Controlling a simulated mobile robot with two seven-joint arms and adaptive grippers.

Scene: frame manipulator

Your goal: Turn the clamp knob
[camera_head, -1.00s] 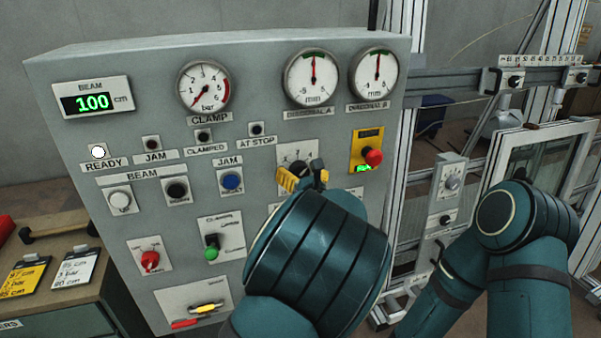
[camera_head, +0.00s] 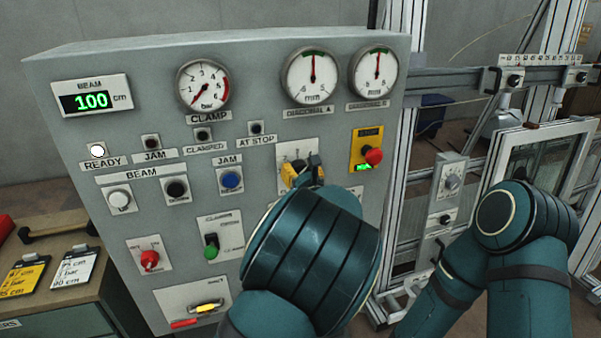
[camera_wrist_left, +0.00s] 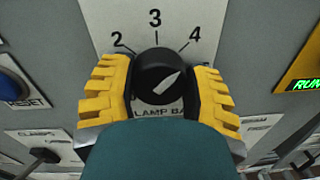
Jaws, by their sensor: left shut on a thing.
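The clamp knob (camera_wrist_left: 158,72) is a round black knob with a white pointer line, on a plate marked 2, 3 and 4 around its top. The pointer slants up and right, roughly towards the 4 side. My left gripper (camera_wrist_left: 162,88) has its yellow ridged fingers on both sides of the knob, shut on it. In the head view the left gripper (camera_head: 303,173) is at the panel, and my wrist hides much of the plate's lower part. The clamp gauge (camera_head: 203,85) has its needle pointing down-left. My right arm shows at the right, but its gripper is not visible.
The grey control panel (camera_head: 120,230) carries a blue reset button (camera_head: 231,180) left of the knob and a red button on a yellow plate (camera_head: 373,156) to its right. A metal frame (camera_head: 470,85) stands at the right.

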